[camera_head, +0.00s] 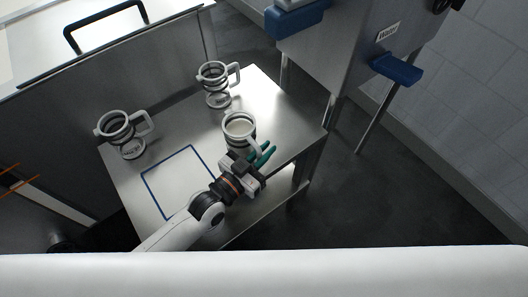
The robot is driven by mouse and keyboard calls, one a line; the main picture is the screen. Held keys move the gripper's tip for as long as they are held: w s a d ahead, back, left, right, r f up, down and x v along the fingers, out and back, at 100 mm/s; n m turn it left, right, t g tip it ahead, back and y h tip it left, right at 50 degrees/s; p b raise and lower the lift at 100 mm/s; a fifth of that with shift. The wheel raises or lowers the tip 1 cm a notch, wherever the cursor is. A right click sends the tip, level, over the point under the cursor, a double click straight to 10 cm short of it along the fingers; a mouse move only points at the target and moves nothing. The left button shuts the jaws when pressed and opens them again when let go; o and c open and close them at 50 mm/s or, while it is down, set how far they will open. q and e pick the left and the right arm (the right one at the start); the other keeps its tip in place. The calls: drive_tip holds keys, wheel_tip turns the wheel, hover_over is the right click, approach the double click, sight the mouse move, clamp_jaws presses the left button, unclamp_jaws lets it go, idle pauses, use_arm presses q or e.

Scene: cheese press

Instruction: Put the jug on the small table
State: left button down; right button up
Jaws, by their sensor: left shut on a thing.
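A jug (239,127) with a round rim and pale contents is at the table's right half. My left gripper (262,155) has green fingers and is shut at the near right side of this jug, on its handle as far as I can see. The handle and lower part are mostly hidden by the gripper. The jug looks upright; I cannot tell whether its base touches the table. My right gripper is not in view.
Two grey handled vessels stand on the table, one at the left (117,130) and one at the back (213,82). The blue rectangle (176,177) is empty inside.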

use_arm(q)
drive_tip(key=shift+f, duration=0.2)
drive_tip(key=shift+f, duration=0.15)
drive_tip(key=c, duration=1.5)
unclamp_jaws()
drive_tip(key=shift+f, duration=0.1)
drive_tip(key=shift+o, duration=0.2)
drive_tip(key=shift+r, duration=0.2)
drive_tip(key=v, duration=1.2)
